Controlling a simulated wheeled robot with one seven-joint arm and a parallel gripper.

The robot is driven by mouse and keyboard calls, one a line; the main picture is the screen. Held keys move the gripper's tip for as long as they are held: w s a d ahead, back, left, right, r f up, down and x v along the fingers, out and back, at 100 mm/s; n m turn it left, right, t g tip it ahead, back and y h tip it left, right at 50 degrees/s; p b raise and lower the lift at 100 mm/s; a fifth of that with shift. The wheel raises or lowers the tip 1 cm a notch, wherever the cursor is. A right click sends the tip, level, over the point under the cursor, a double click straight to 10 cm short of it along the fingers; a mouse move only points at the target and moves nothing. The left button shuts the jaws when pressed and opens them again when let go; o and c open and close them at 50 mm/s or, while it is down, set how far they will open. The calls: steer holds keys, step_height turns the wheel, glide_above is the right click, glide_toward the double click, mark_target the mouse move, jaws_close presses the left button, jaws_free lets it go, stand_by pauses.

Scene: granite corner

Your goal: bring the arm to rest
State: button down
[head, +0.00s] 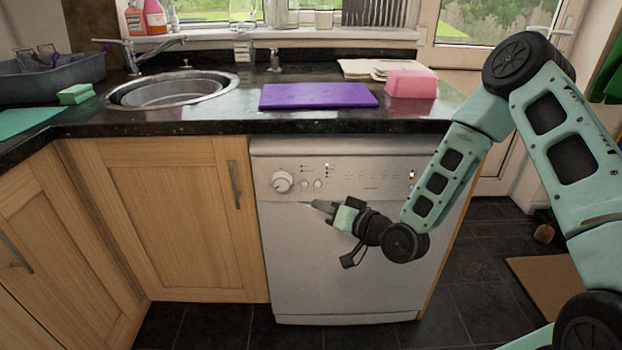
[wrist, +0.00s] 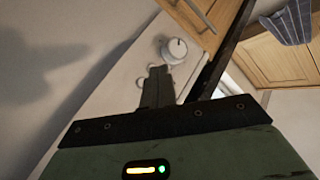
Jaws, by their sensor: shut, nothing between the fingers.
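My arm comes in from the right in the head view and bends down in front of the white dishwasher (head: 335,265). My gripper (head: 308,204) is shut and empty, pointing left below the dishwasher's control knob (head: 282,182). In the wrist view my gripper (wrist: 158,72) shows its fingers together, with the dishwasher's front and the knob (wrist: 174,50) just beyond them. I cannot tell whether the fingertips touch the front.
The dark granite worktop (head: 330,122) juts above my gripper. It carries a purple board (head: 318,95), a pink block (head: 411,84) and a round sink (head: 170,90). Wooden cupboards (head: 165,215) stand to the left. Tiled floor (head: 475,270) lies open at the right, beside a brown mat (head: 560,285).

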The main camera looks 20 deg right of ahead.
steer(key=s+a+r+n+g+h, duration=0.2)
steer(key=s+a+n+g, duration=0.5)
steer(key=s+a+g, duration=0.15)
steer(key=s+d+r+n+g+h, duration=0.1)
steer(key=s+d+r+g+h, duration=0.3)
steer(key=s, duration=0.7)
steer(key=s+a+r+n+g+h, duration=0.1)
steer(key=s+r+g, duration=0.1)
steer(key=s+r, duration=0.65)
steer(key=s+r+p, duration=0.4)
steer(key=r+p, duration=0.9)
steer(key=p, duration=0.3)
steer(key=shift+d+r+h, duration=0.3)
steer(key=shift+r, duration=0.05)
